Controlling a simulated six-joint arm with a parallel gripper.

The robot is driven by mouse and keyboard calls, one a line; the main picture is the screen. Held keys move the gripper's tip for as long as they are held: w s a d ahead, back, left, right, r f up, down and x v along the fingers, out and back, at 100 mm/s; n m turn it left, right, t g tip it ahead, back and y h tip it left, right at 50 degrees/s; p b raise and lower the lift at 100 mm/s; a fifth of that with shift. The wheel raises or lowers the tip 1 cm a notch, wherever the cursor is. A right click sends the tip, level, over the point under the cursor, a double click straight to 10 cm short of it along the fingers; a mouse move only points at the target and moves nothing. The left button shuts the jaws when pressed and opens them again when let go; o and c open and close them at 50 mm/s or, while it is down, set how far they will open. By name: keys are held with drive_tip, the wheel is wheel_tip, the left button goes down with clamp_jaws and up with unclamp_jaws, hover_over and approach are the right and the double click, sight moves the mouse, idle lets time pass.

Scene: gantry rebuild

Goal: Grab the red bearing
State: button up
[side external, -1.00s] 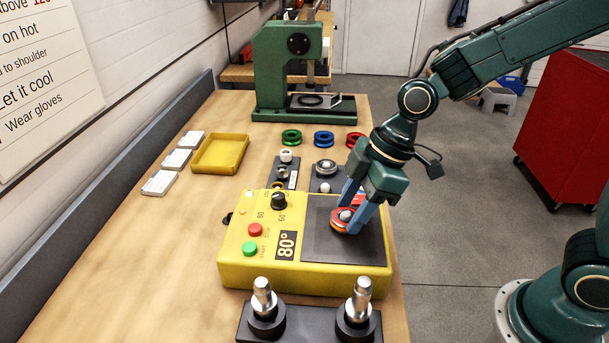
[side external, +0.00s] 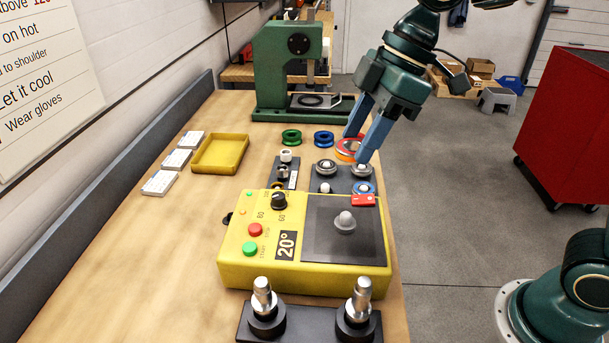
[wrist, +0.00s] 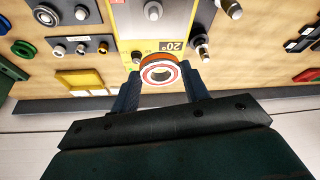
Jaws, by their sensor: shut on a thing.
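The red bearing (side external: 346,150) has an orange-red outer ring and a pale face. My gripper (side external: 356,147) is shut on it, with a blue finger on either side. In the side view it is held up in the air, in front of the dark fixture plate's posts and the loose rings. In the wrist view the bearing (wrist: 161,59) sits between the fingertips of my gripper (wrist: 160,76), with its round hole facing the camera.
A green ring (side external: 291,137) and a blue ring (side external: 324,138) lie before the green press (side external: 268,75). A blue-ringed bearing (side external: 370,187) is on the dark plate behind the heater. Two upright shafts stand in front. The wooden table (side external: 120,255) is clear at left.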

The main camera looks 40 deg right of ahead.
wheel_tip(320, 180, up, 6)
drive_tip(key=shift+r, duration=0.15)
idle(0.3)
idle(0.6)
